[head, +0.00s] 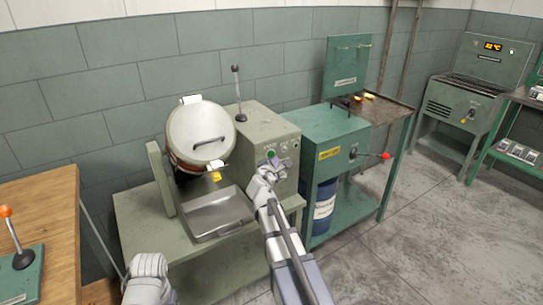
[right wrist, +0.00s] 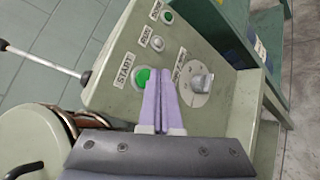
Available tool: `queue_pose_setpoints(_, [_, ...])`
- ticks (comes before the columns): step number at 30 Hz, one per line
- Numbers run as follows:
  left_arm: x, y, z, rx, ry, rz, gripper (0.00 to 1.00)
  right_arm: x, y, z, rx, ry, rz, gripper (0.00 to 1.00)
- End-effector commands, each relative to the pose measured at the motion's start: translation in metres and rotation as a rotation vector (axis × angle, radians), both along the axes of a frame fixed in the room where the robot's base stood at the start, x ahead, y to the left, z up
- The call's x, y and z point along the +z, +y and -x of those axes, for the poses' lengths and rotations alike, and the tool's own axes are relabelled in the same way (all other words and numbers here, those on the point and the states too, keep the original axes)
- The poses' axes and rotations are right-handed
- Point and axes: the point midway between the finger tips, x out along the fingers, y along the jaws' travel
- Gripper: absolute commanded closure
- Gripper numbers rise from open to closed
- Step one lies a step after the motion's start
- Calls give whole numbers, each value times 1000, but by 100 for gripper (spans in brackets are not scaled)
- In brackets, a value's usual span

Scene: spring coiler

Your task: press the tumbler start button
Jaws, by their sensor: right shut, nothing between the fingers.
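The tumbler is a pale green machine with a round lidded drum (head: 200,132) and a control box (head: 245,128) to its right. The green start button (right wrist: 141,76), labelled START, is on the box's panel (right wrist: 112,95); it also shows in the head view (head: 270,154). My right gripper (right wrist: 160,72) is shut and empty. Its fingertips are at the panel and overlap the button's right edge in the right wrist view; I cannot tell whether they touch it. Part of my left arm's end (head: 148,272) shows at the bottom of the head view; its fingers cannot be made out.
A grey knob (right wrist: 202,84) is right of the fingers. A lamp labelled RUN (right wrist: 157,43) is above. A metal tray (head: 216,214) lies before the drum. A green machine with a red-tipped lever (head: 384,156) stands to the right. A wooden table (head: 50,205) is at left. Floor at right is clear.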

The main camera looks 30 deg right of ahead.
Motion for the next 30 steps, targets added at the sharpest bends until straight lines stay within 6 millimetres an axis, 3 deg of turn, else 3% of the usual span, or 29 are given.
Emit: queue_pose_setpoints(30, [0,0,0,0,0,0,25,0,1,-12,0,0,0,100])
